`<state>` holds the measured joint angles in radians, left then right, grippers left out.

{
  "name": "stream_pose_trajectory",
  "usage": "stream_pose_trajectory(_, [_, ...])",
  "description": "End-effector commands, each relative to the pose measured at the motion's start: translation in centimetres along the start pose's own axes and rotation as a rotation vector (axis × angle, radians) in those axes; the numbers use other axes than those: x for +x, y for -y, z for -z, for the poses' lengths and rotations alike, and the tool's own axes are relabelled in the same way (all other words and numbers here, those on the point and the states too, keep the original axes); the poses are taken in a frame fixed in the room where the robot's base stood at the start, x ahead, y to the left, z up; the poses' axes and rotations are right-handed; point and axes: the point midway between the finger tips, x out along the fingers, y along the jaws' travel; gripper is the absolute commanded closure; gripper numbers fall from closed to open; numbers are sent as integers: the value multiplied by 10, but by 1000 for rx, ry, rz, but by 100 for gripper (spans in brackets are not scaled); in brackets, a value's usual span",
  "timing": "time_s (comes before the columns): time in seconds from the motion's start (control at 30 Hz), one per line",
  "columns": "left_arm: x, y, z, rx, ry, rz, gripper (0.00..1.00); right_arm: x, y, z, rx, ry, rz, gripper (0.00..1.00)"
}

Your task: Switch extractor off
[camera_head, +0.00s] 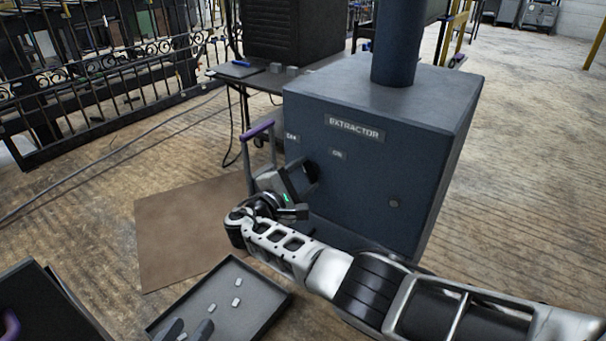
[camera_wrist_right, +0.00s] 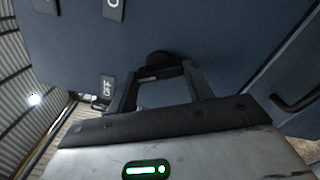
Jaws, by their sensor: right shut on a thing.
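The extractor (camera_head: 370,185) is a dark blue box with a round pipe on top and a label reading EXTRACTOR. On its front are an ON label (camera_head: 338,155) and a small label at the left edge (camera_head: 291,136). The wrist view shows an OFF label (camera_wrist_right: 107,88). My right gripper (camera_head: 309,178) is at the left part of this front, shut on a dark knob (camera_wrist_right: 160,58) that its fingers partly hide. The knob's pointing direction is unclear.
A dark tray (camera_head: 268,305) with several small light pieces lies below the left of the extractor. A brown mat (camera_head: 170,225) lies on the floor. A purple handle (camera_head: 257,130) stands just left of the extractor. My right arm crosses in front of the box.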

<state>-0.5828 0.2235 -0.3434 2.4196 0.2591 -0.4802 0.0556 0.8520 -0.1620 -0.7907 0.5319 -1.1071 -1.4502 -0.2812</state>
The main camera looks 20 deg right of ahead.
Motion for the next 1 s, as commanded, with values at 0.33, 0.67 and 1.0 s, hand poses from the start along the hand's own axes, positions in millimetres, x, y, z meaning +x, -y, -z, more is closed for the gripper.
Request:
stream_pose_trajectory(0.33, [-1, 0, 1, 14, 8, 9, 64, -1, -1, 1, -146, -4, -1, 72])
stream_pose_trajectory(0.67, [-2, 1, 0, 16, 12, 11, 64, -1, 0, 1, -176, -4, -1, 72])
stream_pose_trajectory(1.0, [-2, 1, -1, 15, 13, 11, 64, -1, 0, 1, -176, -4, -1, 27])
